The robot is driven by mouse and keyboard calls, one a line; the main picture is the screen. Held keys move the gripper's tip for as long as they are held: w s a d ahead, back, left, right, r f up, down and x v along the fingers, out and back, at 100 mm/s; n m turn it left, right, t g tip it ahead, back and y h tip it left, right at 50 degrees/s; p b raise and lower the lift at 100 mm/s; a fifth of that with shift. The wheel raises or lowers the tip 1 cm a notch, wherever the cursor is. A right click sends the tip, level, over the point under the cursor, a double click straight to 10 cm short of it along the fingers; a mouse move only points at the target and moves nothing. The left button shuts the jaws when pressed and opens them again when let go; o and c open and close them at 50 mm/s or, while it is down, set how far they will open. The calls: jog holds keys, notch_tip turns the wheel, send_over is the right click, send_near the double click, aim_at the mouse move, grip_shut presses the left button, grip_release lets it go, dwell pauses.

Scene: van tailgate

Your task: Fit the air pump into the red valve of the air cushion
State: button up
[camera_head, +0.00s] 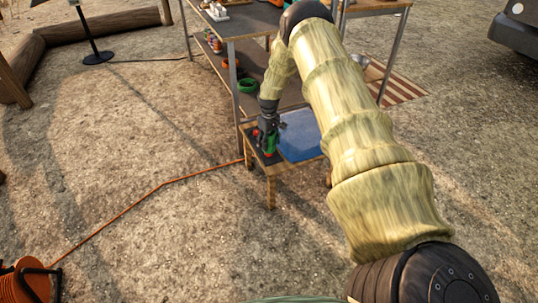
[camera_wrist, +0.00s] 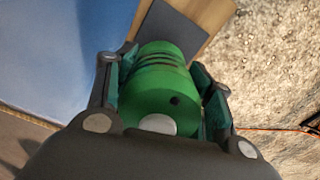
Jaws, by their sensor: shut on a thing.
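My gripper (camera_head: 268,130) is over the left end of a small wooden table. It is shut on the green air pump (camera_head: 270,143). In the wrist view the pump (camera_wrist: 160,100) is a ribbed green cylinder between the two fingers of my gripper (camera_wrist: 160,95). The blue air cushion (camera_head: 302,140) lies flat on the table, just right of the pump. Its blue surface also fills the upper left of the wrist view (camera_wrist: 50,50). Small red patches show by the pump, but I cannot tell whether they are the valve. The pump's far end is hidden.
An orange cable (camera_head: 150,192) runs from a reel (camera_head: 28,283) toward the table. A striped mat (camera_head: 400,88) lies behind. The gravel in front is open.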

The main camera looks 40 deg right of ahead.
jog(key=shift+f+b, duration=0.5)
jog(key=shift+f, duration=0.85)
jog(key=o, duration=1.3)
notch_tip(320, 180, up, 12)
dwell(0.3)
